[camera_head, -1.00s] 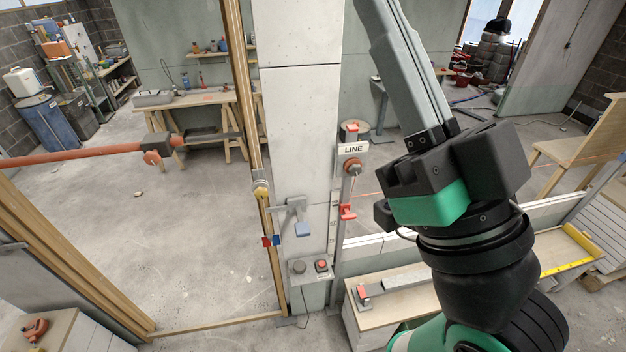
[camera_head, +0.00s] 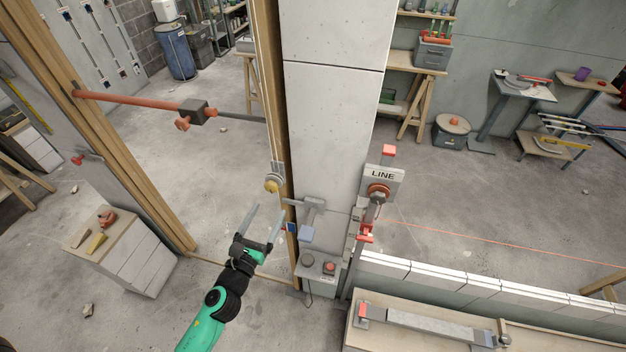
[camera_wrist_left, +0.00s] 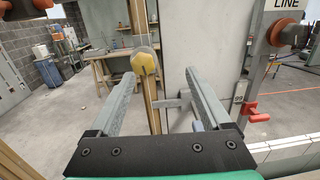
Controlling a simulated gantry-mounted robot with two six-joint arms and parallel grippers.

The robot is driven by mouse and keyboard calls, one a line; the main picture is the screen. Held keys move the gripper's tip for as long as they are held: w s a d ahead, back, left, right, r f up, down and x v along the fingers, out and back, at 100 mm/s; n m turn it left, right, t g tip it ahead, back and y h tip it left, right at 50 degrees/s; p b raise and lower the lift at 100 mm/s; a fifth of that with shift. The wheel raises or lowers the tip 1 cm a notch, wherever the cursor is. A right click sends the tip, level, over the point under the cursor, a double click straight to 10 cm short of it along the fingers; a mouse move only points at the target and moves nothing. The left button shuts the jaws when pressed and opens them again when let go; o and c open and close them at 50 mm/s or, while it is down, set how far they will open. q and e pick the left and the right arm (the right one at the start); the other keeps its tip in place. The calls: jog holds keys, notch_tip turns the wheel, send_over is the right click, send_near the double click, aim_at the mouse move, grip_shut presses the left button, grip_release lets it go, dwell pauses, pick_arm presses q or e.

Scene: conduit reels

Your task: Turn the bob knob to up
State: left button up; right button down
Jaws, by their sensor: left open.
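A yellow, rounded knob-like piece with a grey disc (camera_head: 273,184) sits on the wooden post beside the white column. I take it for the bob knob; no marking for up can be read. It also shows in the left wrist view (camera_wrist_left: 145,62), above and between my fingers. My left gripper (camera_head: 270,210) is open and empty, below the yellow piece in the head view and pointing up towards it. Its two grey fingers also show in the left wrist view (camera_wrist_left: 163,80), apart, with nothing between them touching. My right gripper is not in view.
Right of the post stand a grey bracket with a blue end (camera_head: 306,233), a box with a red button (camera_head: 329,268) and an orange knob (camera_head: 378,191) under the LINE sign (camera_head: 382,174). An orange bar (camera_head: 130,101) crosses the opening on the left.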

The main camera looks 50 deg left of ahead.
aim_at(270, 190)
pick_arm(q)
jog(key=shift+n+g, duration=0.3)
jog(key=shift+g, duration=0.1)
jog(key=w+a, duration=0.4)
jog(key=a, duration=0.1)
jog(key=w+a+f, duration=0.1)
jog(key=w+a, duration=0.1)
jog(key=a, duration=0.1)
jog(key=shift+w+a, duration=0.2)
jog(key=shift+a, duration=0.05)
grip_shut()
jog(key=shift+n, duration=0.3)
